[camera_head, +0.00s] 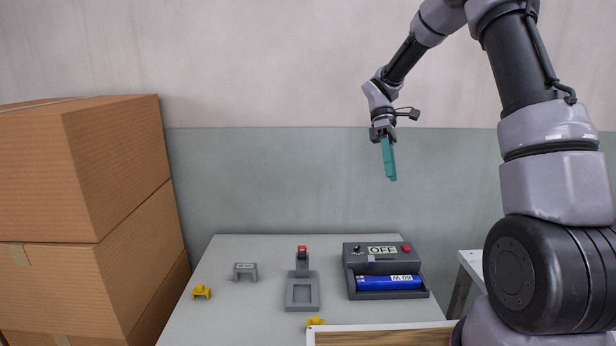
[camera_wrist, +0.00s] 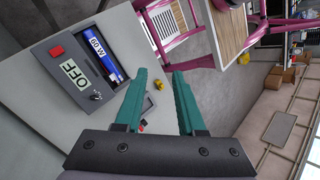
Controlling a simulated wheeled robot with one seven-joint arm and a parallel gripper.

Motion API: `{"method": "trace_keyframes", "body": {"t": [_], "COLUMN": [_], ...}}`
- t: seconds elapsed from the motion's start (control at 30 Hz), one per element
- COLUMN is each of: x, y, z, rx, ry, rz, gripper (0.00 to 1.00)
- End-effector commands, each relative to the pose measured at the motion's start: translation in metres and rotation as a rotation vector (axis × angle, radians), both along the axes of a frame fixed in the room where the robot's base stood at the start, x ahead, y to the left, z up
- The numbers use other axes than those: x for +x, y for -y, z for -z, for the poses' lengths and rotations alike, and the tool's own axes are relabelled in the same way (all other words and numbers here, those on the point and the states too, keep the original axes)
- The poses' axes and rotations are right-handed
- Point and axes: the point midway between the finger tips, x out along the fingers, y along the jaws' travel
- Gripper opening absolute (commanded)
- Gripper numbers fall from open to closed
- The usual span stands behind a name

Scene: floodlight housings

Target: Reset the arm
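My gripper (camera_head: 389,160) hangs in the air above the table, near the wall, with its teal fingers pointing down. In the wrist view the two fingers of my gripper (camera_wrist: 160,85) stand apart with nothing between them, so it is open and empty. My arm is raised and bent, reaching from the right side of the head view.
A grey table (camera_head: 230,320) holds a dark box (camera_head: 358,262) with an "OFF" display and a blue cylinder (camera_head: 385,283), a grey fixture (camera_head: 302,292) with a red top, a grey bracket (camera_head: 245,271) and yellow pieces (camera_head: 202,291). Cardboard boxes (camera_head: 110,200) stand left.

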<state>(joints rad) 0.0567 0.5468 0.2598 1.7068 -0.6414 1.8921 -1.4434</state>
Motion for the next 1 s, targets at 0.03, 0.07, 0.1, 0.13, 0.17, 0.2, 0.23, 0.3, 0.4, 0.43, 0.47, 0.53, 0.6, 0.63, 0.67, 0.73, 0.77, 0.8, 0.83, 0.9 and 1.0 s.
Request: {"method": "trace_keyframes", "body": {"t": [0.03, 0.07, 0.1, 0.13, 0.17, 0.2, 0.23, 0.3, 0.4, 0.43, 0.47, 0.53, 0.6, 0.63, 0.67, 0.73, 0.77, 0.8, 0.83, 0.9, 1.0], "x": [-0.009, -0.014, -0.02, -0.025, -0.03, -0.037, -0.043, -0.057, -0.076, -0.082, -0.089, -0.103, -0.117, -0.124, -0.13, -0.144, -0.15, -0.157, -0.162, -0.173, -0.184], "y": [0.002, 0.003, 0.005, 0.006, 0.007, 0.009, 0.01, 0.012, 0.016, 0.016, 0.017, 0.019, 0.021, 0.022, 0.023, 0.025, 0.026, 0.027, 0.028, 0.03, 0.031], "z": [-0.019, -0.028, -0.039, -0.047, -0.055, -0.065, -0.072, -0.088, -0.108, -0.113, -0.118, -0.129, -0.139, -0.142, -0.146, -0.153, -0.156, -0.159, -0.161, -0.164, -0.167], "rx": [-0.032, -0.048, -0.07, -0.085, -0.099, -0.113, -0.124, -0.142, -0.155, -0.156, -0.154, -0.146, -0.129, -0.118, -0.106, -0.072, -0.054, -0.03, -0.012, 0.034, 0.088], "ry": [0.065, 0.099, 0.147, 0.182, 0.218, 0.265, 0.3, 0.38, 0.491, 0.523, 0.554, 0.625, 0.691, 0.719, 0.744, 0.8, 0.821, 0.845, 0.862, 0.891, 0.916], "rz": [0.046, 0.078, 0.122, 0.157, 0.194, 0.244, 0.282, 0.375, 0.52, 0.564, 0.611, 0.721, 0.837, 0.886, 0.937, 1.059, 1.109, 1.177, 1.224, 1.325, 1.437], "gripper": [0.39, 0.39, 0.39, 0.39, 0.39, 0.39, 0.39, 0.39, 0.39, 0.39, 0.39, 0.39, 0.39, 0.39, 0.39, 0.39, 0.39, 0.39, 0.39, 0.39, 0.39]}}
